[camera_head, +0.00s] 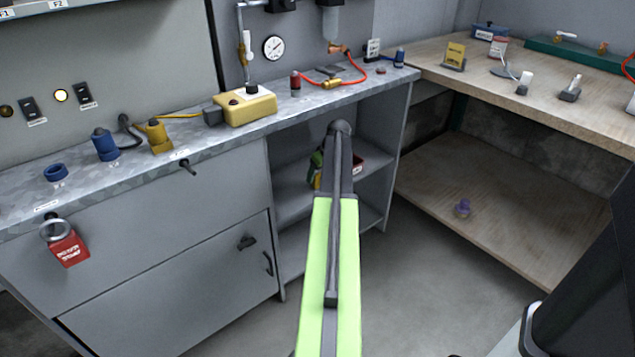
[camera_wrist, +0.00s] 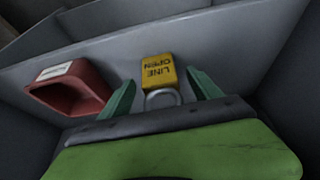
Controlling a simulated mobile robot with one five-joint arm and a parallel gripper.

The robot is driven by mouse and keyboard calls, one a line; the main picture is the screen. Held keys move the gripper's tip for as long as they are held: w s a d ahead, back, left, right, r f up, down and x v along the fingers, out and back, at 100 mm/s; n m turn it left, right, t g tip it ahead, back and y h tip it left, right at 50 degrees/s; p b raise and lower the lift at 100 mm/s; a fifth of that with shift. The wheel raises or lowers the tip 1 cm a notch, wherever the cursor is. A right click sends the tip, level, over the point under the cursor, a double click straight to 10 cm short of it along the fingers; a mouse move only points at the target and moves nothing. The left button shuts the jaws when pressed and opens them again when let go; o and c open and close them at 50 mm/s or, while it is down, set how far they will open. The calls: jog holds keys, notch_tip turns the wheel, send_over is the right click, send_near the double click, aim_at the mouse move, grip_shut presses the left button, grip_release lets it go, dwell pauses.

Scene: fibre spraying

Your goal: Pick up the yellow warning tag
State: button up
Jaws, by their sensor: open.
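The yellow warning tag (camera_wrist: 158,72) reads "LINE OPEN" and has a grey ring at its near end. In the wrist view it lies on a grey shelf surface, label upside down in the picture. My gripper (camera_wrist: 161,82) is open, with one green finger on each side of the tag. I cannot tell whether either finger touches it. In the head view my arm reaches into the open shelves under the grey bench and hides most of the gripper and tag.
A red holder (camera_wrist: 72,86) with a white label is close left of the gripper in the wrist view. The cabinet's shelves and side walls enclose the arm's end. Above is the grey worktop (camera_head: 290,115) with several fittings. A wooden bench (camera_head: 560,105) stands right.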

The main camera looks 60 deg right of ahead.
aim_at(318, 178)
jog(key=b+x, duration=0.1)
jog(key=x, duration=0.2)
jog(key=shift+s+f, duration=0.1)
jog(key=c, duration=1.5)
notch_tip(318, 178, up, 6)
jog(key=p, duration=0.5)
jog(key=shift+f, duration=0.15)
jog(key=shift+s+r+p, duration=0.95)
jog(key=shift+s+p, duration=0.05)
jog(key=shift+s, duration=0.95)
jog(key=shift+s+r+p, duration=0.95)
jog(key=shift+s, duration=1)
jog(key=shift+s+r+p, duration=0.95)
jog(key=shift+s+p, duration=0.05)
jog(key=shift+s, duration=0.95)
